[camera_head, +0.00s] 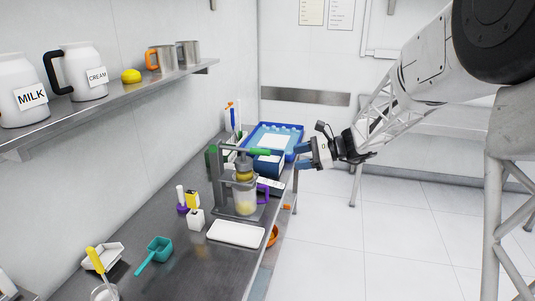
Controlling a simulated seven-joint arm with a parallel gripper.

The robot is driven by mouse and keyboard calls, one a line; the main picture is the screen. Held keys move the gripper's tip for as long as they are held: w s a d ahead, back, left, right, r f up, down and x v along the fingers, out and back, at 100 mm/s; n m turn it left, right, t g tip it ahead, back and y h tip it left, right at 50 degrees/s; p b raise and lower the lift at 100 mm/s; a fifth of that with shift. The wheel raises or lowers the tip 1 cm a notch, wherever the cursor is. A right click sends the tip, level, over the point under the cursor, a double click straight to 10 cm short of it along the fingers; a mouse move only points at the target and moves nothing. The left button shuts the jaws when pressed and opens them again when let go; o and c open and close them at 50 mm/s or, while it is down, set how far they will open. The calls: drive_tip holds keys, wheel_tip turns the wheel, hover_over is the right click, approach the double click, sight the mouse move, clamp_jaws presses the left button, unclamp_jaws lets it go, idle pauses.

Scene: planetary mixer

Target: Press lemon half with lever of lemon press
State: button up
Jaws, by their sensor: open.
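The lemon press (224,190) is a grey metal frame standing on the steel counter. Its lever (238,149) runs roughly level across the top and ends in a green handle (261,152) pointing right. A yellowish piece (243,166) sits under the lever; I cannot tell for sure whether it is the lemon half. A clear jug (244,197) with a purple handle and some yellow in it stands below. My gripper (302,155), with blue fingertips, is open and empty. In the picture it is just right of the green handle, apart from it.
A blue tray (290,130) and a dark blue box (267,163) are behind the press. A white flat tray (236,233), small bottles (195,215) and a teal scoop (158,249) lie in front. A wall shelf (120,103) holds jugs, mugs and a lemon. Open floor is to the right.

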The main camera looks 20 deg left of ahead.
sight(253, 151)
drive_tip(key=w+a+f+m+y, duration=0.2)
drive_tip(key=w+a+f, duration=0.1)
drive_tip(key=w, duration=0.3)
drive_tip(key=w+a+f+m+t+y, duration=0.1)
drive_tip(key=w+a+f+m, duration=0.1)
drive_tip(key=w+a+f, duration=0.2)
drive_tip(key=shift+w+y, duration=0.4)
drive_tip(key=shift+w, duration=0.65)
drive_tip(key=shift+a, duration=0.1)
drive_tip(key=shift+a, duration=3.85)
drive_tip(key=shift+c, duration=0.2)
clamp_jaws()
